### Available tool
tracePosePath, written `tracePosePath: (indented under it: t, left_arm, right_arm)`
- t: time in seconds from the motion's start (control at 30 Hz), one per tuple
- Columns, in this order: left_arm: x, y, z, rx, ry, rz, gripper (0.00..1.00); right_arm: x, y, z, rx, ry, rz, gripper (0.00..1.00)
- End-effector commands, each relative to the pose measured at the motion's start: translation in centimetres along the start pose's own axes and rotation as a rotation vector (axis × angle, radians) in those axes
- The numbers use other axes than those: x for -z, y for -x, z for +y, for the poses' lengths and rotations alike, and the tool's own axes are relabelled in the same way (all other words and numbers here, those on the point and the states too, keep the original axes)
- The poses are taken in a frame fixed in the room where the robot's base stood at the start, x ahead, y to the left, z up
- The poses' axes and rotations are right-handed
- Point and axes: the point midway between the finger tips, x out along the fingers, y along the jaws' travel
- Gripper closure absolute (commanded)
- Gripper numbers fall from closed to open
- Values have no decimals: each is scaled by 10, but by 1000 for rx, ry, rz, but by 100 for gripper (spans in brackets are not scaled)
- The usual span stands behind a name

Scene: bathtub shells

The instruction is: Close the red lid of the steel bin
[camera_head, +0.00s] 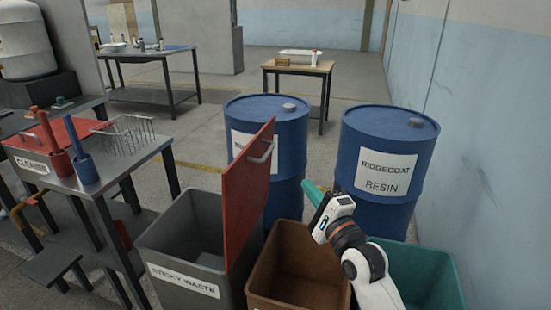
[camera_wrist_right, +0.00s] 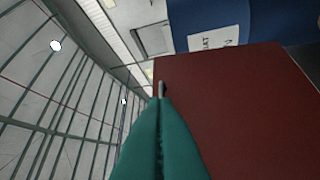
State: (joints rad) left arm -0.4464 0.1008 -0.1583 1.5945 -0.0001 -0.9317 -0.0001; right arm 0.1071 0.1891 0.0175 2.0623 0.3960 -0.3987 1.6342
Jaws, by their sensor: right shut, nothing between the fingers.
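The red lid (camera_head: 249,196) stands upright, open, along the right side of the grey steel bin (camera_head: 160,238), which is labelled "STICKY WASTE". A metal handle (camera_head: 263,152) sits on the lid's right-hand face near its top. My right gripper (camera_head: 311,190) is shut and empty, to the right of the lid, above the brown bin. In the right wrist view its green fingers (camera_wrist_right: 159,118) are together and point at the red lid (camera_wrist_right: 230,110), which fills the right half; whether they touch it I cannot tell. My left gripper is not in view.
A brown bin (camera_head: 262,289) and a teal bin (camera_head: 440,270) stand to the right of the steel bin. Two blue drums (camera_head: 291,125) (camera_head: 387,150) stand close behind. A steel table (camera_head: 135,160) with a wire rack is at left.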

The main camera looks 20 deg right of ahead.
Motion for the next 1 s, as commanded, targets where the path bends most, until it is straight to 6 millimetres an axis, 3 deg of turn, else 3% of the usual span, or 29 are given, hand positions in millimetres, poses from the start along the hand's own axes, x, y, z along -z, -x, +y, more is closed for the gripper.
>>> tracePosePath:
  t: [0.4, 0.6, 1.0]
  left_arm:
    - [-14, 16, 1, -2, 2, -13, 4]
    - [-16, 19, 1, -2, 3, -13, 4]
    - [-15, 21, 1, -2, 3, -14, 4]
  right_arm:
    - [4, -86, -1, 1, 2, 1, 100]
    - [23, -103, -1, 2, 3, 0, 100]
    - [29, -108, -1, 3, 3, -1, 100]
